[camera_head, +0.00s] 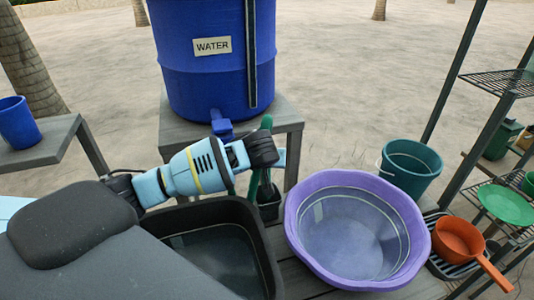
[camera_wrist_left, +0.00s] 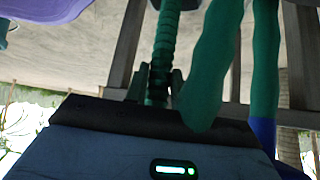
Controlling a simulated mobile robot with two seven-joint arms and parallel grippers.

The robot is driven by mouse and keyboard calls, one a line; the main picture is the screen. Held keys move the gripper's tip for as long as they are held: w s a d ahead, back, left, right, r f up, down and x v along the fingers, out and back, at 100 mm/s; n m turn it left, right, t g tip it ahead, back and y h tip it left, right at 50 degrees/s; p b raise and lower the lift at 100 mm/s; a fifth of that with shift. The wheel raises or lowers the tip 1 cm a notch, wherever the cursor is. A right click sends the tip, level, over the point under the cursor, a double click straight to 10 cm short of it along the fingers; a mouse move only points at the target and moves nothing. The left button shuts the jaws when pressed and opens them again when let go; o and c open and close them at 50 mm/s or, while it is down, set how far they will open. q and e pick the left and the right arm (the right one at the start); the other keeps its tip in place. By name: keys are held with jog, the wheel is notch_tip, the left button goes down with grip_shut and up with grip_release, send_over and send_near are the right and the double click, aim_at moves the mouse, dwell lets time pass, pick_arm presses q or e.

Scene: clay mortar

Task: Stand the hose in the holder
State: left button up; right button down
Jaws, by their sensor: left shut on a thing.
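The green hose (camera_head: 255,182) hangs from my left gripper (camera_head: 268,152) in the head view, with a green part rising above the gripper. My left gripper is shut on it. In the left wrist view, a ribbed green length of the hose (camera_wrist_left: 165,45) runs between the fingers (camera_wrist_left: 155,85), and smooth green lengths pass beside it. The small black holder (camera_head: 269,210) stands below the gripper, between the black basin and the purple tub. The hose's lower part is at the holder's opening; I cannot tell if it is inside. My right gripper is not in view.
A blue water barrel (camera_head: 208,85) with a tap (camera_head: 221,124) stands on a grey table (camera_head: 291,121) behind. A black basin (camera_head: 262,240) and a purple tub (camera_head: 303,245) flank the holder. A teal bucket (camera_head: 410,168), orange pan (camera_head: 458,240) and metal shelf (camera_head: 495,85) are right.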

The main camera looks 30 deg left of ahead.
pick_arm(q)
jog(key=shift+f, duration=1.9)
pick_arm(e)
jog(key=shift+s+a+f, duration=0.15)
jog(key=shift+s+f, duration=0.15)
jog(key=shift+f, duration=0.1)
pick_arm(q)
jog(key=o, duration=1.8)
jog(key=shift+c, duration=0.2)
jog(key=v, duration=1)
jog(key=shift+w+r+p, duration=0.25)
jog(key=shift+r+p, duration=0.15)
jog(key=shift+r, duration=0.2)
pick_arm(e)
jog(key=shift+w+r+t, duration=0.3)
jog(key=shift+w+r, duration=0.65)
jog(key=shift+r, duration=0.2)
pick_arm(q)
jog(key=shift+a, duration=0.1)
